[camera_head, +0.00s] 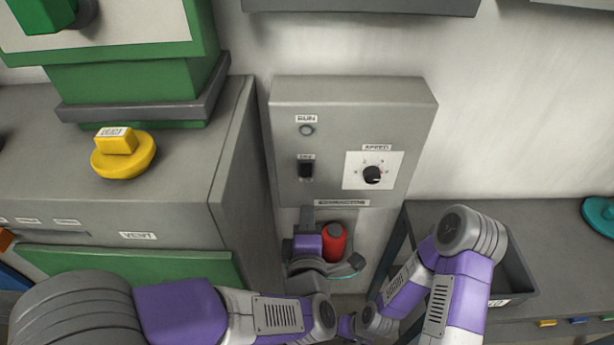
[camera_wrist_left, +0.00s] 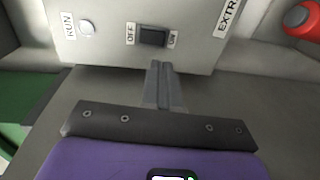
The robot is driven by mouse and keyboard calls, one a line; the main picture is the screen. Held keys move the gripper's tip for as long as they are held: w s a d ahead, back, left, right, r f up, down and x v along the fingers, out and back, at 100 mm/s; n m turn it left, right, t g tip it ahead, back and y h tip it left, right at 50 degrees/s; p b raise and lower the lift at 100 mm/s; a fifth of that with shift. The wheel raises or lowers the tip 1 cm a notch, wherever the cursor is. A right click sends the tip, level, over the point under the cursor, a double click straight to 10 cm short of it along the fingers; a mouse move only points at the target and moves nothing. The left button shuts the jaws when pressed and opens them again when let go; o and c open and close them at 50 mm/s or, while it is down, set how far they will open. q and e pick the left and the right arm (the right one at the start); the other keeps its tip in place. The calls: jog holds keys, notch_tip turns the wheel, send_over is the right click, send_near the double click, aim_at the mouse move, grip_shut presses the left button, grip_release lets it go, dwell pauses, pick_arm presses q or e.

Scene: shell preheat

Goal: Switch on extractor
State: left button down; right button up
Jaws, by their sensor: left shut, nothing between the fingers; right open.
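The grey extractor control box (camera_head: 330,103) is on the wall in the middle of the head view. It carries a round RUN lamp (camera_head: 306,130), which looks grey and unlit, and a black rocker switch (camera_head: 306,169). The wrist view shows the switch (camera_wrist_left: 153,37) between OFF and ON labels; its tilt is unclear. A black SPEED knob (camera_head: 372,174) sits to the right. My left gripper (camera_head: 307,212) is shut and empty, just below the box. In the wrist view its fingertips (camera_wrist_left: 159,66) point at the switch, with a small apparent gap.
A red object (camera_head: 334,241) stands beside my left gripper. A grey cabinet (camera_head: 229,160) with a yellow knob (camera_head: 122,158) and green equipment is at left. A grey bench (camera_head: 560,222) with a dark tray (camera_head: 516,275) is at right, behind my right arm.

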aim_at(307, 176)
pick_arm(q)
jog(key=w, duration=0.3)
jog(key=w+f+p, duration=0.1)
jog(key=w, duration=0.1)
jog(key=w+p, duration=0.1)
jog(key=w, duration=0.2)
jog(key=shift+w+f, duration=0.15)
jog(key=shift+w, duration=1)
